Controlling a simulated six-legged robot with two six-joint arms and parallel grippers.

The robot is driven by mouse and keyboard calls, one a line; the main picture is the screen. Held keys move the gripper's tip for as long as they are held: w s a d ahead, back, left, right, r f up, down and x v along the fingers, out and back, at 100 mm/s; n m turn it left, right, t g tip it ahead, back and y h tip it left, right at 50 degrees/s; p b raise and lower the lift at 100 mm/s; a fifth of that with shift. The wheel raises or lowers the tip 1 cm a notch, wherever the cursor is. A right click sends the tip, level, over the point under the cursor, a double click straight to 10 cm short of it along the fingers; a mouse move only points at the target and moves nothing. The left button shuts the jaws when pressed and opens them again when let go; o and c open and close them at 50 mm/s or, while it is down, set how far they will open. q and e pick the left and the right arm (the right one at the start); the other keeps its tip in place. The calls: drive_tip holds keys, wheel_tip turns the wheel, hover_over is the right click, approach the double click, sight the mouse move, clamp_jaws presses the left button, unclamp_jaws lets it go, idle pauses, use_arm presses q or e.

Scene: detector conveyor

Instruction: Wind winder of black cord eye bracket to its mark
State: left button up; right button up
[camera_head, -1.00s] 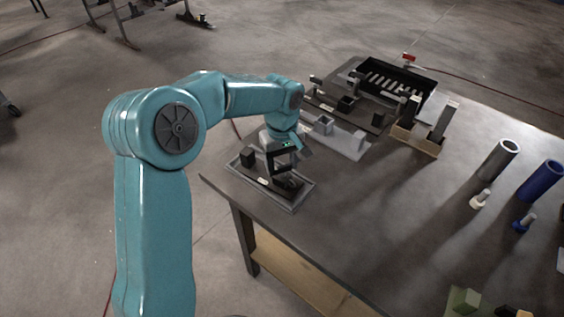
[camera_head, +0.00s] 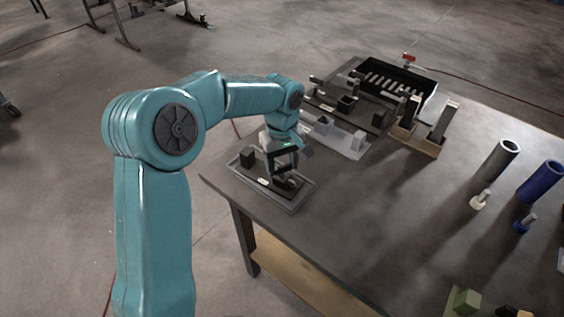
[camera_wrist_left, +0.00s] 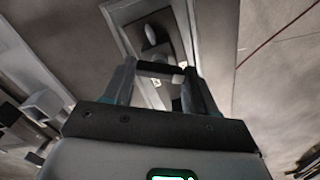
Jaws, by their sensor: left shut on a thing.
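The black cord eye bracket (camera_head: 262,183) is a dark plate with an upright black block at its left end and a small pale label. It lies in a shallow grey tray (camera_head: 294,208) at the table's near left corner. My left gripper (camera_head: 283,171) is over the plate's right end, shut on a dark part that appears to be the winder. In the left wrist view a black bar (camera_wrist_left: 160,69) spans between the fingertips of the gripper, above the plate. The winder's mark cannot be made out. My right gripper is not in view.
Behind the tray stand a light grey bracket (camera_head: 345,145) and another dark one (camera_head: 370,121). A black slotted bin (camera_head: 425,83) is at the back. A wooden holder (camera_head: 424,143), a grey tube (camera_head: 497,160) and a blue tube (camera_head: 541,181) stand to the right. The table's middle is clear.

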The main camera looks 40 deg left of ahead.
sight(282, 167)
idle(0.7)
use_arm(q)
drive_tip(key=o, duration=1.1)
drive_tip(key=shift+c, duration=0.2)
wheel_tip(282, 167, up, 16)
drive_tip(key=p, duration=0.1)
drive_tip(key=shift+r, duration=0.2)
